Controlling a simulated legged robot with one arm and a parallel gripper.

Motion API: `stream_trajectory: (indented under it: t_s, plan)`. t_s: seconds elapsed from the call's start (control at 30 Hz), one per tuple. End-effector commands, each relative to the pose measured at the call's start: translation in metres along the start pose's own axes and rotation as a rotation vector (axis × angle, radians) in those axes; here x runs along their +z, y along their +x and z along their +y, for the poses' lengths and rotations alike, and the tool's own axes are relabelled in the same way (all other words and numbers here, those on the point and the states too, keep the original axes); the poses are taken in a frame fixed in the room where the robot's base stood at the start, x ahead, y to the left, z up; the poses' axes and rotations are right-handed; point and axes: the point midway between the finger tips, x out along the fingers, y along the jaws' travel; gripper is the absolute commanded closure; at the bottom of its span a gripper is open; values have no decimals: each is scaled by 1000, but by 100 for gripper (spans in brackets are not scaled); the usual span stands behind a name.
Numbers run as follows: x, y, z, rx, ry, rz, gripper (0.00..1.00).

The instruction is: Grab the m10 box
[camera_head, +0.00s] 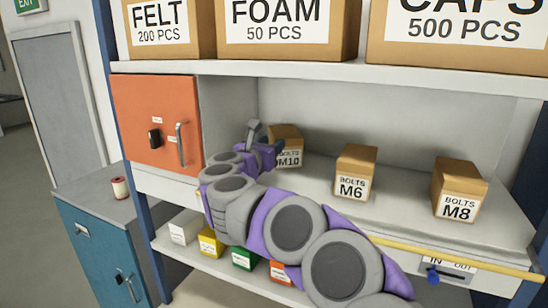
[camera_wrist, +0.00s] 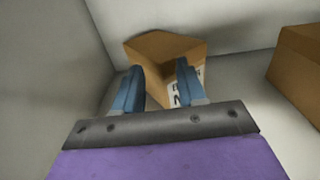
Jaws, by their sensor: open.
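The M10 box (camera_head: 287,135) is a small brown carton with a white "BOLTS M10" label. It stands on the middle shelf, just right of the orange cabinet, and its lower left part is hidden behind my arm. In the wrist view the M10 box (camera_wrist: 165,48) lies straight ahead, with one corner edge facing the jaws. My gripper (camera_wrist: 158,80) is open, its two blue fingers apart with the box's near corner showing between them. My gripper (camera_head: 256,133) also shows in the head view beside the box's left side. I cannot tell whether the fingers touch the box.
The M6 box (camera_head: 355,172) and M8 box (camera_head: 459,189) stand to the right on the same shelf (camera_head: 400,195). The orange cabinet (camera_head: 155,122) is close on the left. Large cartons sit on the shelf above. A yellow rod (camera_head: 440,255) runs along the front.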

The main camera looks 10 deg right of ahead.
Motion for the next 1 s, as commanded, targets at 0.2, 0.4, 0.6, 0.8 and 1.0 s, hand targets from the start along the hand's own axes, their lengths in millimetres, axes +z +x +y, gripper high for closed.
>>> stream_trajectory:
  t_s: [0.2, 0.4, 0.6, 0.8, 1.0]
  plan:
    - [0, 0, 0, 0, 0, 0, 38]
    - [0, 0, 0, 0, 0, 0, 19]
    - [0, 0, 0, 0, 0, 0, 0]
    - [0, 0, 0, 0, 0, 0, 0]
    - [-1, -12, 2, 5, 0, 0, 0]
